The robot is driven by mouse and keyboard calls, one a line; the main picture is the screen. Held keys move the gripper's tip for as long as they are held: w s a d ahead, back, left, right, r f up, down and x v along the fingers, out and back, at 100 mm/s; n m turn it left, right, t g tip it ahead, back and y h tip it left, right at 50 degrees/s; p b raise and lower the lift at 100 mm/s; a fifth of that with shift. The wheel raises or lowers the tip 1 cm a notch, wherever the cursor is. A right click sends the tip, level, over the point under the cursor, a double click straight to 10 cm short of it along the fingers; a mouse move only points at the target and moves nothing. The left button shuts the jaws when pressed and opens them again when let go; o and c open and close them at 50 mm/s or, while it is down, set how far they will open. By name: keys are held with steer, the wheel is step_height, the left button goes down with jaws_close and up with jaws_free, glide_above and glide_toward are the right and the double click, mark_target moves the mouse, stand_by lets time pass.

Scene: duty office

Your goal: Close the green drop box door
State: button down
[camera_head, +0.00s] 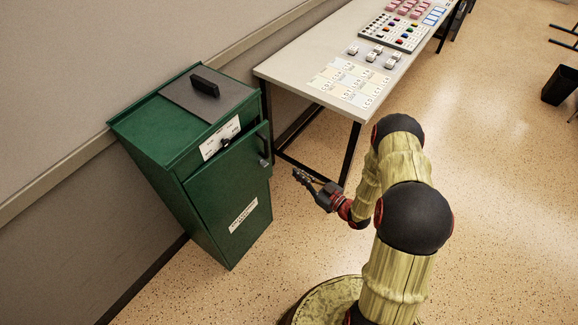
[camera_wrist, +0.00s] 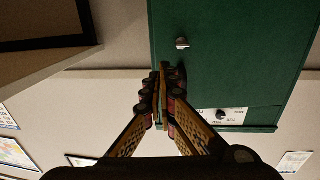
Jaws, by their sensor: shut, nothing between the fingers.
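The green drop box (camera_head: 160,130) stands against the wall at left in the head view. Its green door (camera_head: 212,192) is on the front and carries a small metal handle (camera_head: 264,162) near its right edge and a white label. The door's right edge seems to stand slightly out from the box; the exact gap is hard to tell. My gripper (camera_head: 299,177) is shut and empty, to the right of the door and apart from it. In the wrist view, the shut fingers (camera_wrist: 165,70) point toward the green door (camera_wrist: 235,50), with its metal handle (camera_wrist: 182,43) just beyond the tips.
A dark plate with a black handle (camera_head: 205,86) lies on the box top. A white label with a black knob (camera_head: 221,138) sits above the door. A table (camera_head: 290,67) with cards and small parts stands behind my gripper.

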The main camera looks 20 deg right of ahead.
steer(key=b+x, duration=0.3)
steer(key=x, duration=1)
steer(key=shift+a, duration=0.15)
